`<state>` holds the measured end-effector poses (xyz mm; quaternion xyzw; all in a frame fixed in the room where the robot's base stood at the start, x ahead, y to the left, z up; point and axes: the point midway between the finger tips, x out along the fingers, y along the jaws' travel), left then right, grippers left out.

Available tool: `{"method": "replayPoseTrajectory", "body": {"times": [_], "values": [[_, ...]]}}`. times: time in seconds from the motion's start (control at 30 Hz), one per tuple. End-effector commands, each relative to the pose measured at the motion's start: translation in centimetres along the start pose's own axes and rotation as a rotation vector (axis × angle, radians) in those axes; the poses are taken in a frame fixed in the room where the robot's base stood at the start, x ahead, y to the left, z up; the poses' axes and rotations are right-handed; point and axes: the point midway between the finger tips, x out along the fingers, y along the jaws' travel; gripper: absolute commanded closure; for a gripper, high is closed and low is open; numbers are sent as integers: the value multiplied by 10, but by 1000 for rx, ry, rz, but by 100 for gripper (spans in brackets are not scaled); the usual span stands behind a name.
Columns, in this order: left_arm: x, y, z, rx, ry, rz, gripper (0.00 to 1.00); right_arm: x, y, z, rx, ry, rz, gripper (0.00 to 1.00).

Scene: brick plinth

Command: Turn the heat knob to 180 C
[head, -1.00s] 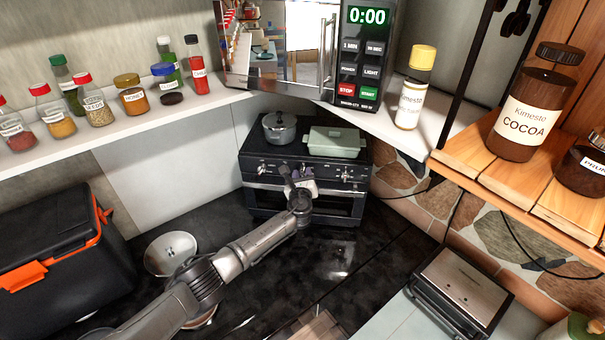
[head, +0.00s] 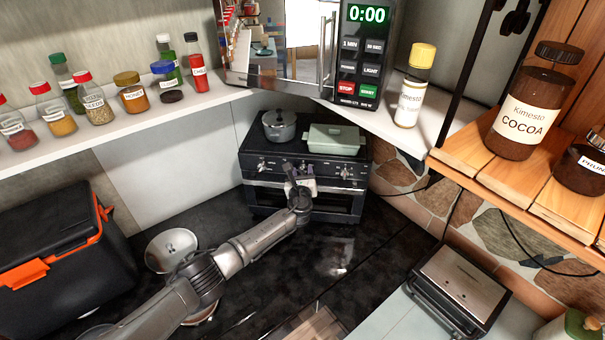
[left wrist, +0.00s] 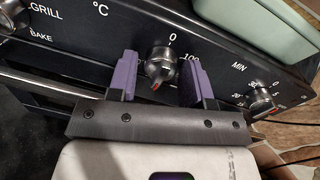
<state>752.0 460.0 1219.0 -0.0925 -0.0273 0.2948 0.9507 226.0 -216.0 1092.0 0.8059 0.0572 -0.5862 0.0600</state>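The heat knob (left wrist: 160,64) is a round metal knob on the black front panel of the small oven (head: 303,205). In the left wrist view "0" is printed above it, "100" to its right and "°C" to its upper left. Its red mark points downward; the scale there is hidden, so I cannot read the value. My left gripper (left wrist: 158,72) is open, its two purple fingers on either side of the knob, with visible gaps. In the head view my left gripper (head: 300,184) is at the oven front and hides the knob. My right gripper is not in view.
A GRILL/BAKE knob (left wrist: 14,14) is left of the heat knob and a MIN timer knob (left wrist: 260,97) right. A pot (head: 279,126) and a green dish (head: 334,140) stand on the oven. A black cooler (head: 62,245) and a bowl (head: 170,250) stand left.

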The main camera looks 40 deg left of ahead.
Motion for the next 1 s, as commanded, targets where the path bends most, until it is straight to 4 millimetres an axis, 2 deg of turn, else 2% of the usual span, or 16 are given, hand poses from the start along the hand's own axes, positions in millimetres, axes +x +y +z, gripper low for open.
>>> {"method": "replayPoseTrajectory", "body": {"times": [0.03,0.13,0.4,0.57,0.77,1.0], "values": [[0,0,1,0,-1,0,49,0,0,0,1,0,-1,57],[0,-1,1,-1,-2,-1,41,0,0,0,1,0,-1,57],[-1,-1,2,-1,-2,-1,41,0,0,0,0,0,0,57],[-10,-1,1,-1,-2,-3,41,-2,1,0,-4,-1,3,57],[-37,-1,0,-1,-2,-5,41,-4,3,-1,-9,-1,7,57],[-78,-1,0,-2,-1,-4,41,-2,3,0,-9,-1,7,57]]}}
